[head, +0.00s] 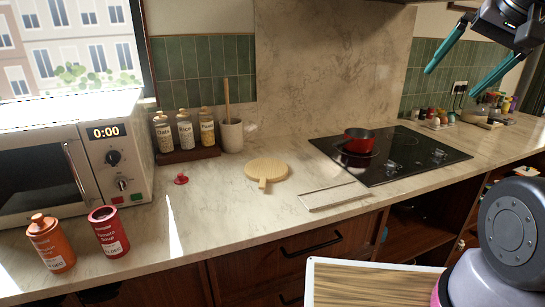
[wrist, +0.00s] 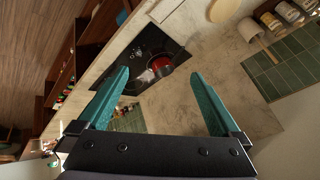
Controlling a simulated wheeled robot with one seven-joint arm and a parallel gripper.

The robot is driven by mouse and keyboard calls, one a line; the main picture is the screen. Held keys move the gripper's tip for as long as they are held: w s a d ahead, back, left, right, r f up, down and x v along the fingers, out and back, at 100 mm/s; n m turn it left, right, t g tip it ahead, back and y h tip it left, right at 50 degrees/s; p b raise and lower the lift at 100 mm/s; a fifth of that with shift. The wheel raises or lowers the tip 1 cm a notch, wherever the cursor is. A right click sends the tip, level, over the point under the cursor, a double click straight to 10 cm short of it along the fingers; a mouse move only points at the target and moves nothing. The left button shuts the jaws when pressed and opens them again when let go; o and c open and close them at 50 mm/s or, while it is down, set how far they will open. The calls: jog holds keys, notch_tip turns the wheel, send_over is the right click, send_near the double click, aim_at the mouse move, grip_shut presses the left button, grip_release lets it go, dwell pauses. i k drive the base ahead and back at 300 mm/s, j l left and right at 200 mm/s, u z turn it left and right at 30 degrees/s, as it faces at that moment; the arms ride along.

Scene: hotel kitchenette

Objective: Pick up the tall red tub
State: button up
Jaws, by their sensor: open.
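The tall red tub (head: 109,231) stands on the counter at the left in the head view, in front of the microwave. It looks open at the top and has a white label. A small red lid (head: 181,179) with a knob lies apart on the counter, behind and right of it. An orange tub (head: 50,243) with its lid on stands just left of the red tub. My gripper (head: 452,82) is open and empty at the upper right, high above the counter and far from the tub. In the wrist view my gripper (wrist: 160,76) shows nothing between its fingers; the tub is not visible there.
A microwave (head: 120,158) stands behind the tubs. A rack of jars (head: 188,155), a utensil crock (head: 231,135) and a round wooden board (head: 267,171) are further right. A red pot (head: 358,141) sits on the black cooktop (head: 420,172). Counter right of the red tub is clear.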

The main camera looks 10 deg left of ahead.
aim_at(107, 224)
jog(key=k+j, duration=0.3)
jog(key=j, duration=0.2)
jog(key=k+j, duration=0.25)
jog(key=j, duration=0.2)
jog(key=k+j+z, duration=0.1)
jog(key=k+j, duration=0.2)
jog(key=j, duration=0.2)
jog(key=k+j, duration=0.25)
jog(key=j, duration=0.2)
jog(key=k+j, duration=0.3)
jog(key=j, duration=0.15)
